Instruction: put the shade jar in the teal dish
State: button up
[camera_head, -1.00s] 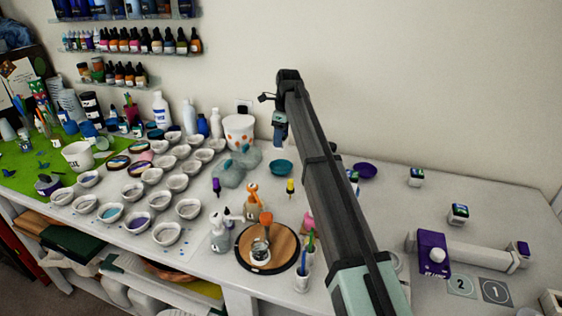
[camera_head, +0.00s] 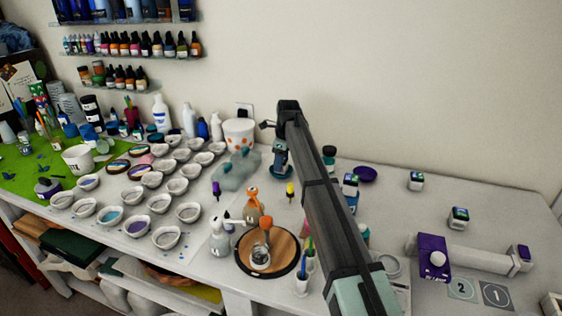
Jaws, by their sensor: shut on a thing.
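The teal dish (camera_head: 279,174) is near the back of the table, left of my arm, and is partly covered by my gripper. My gripper (camera_head: 281,160) points down over the dish, low and close to it. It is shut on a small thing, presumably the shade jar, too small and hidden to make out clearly. I cannot tell whether the held thing touches the dish.
A purple dish (camera_head: 366,174) stands right of my arm. Jars (camera_head: 416,181) and (camera_head: 459,217) stand on the right. A round wooden board (camera_head: 284,256), bottles and several white cups crowd the left. The back right is fairly clear.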

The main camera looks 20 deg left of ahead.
aim_at(285, 159)
jog(key=shift+f, duration=0.4)
jog(key=o, duration=1.2)
jog(key=r, duration=0.4)
jog(key=d+r, duration=0.1)
jog(key=r, duration=0.7)
jog(key=shift+d+r, duration=0.25)
jog(key=shift+r, duration=0.15)
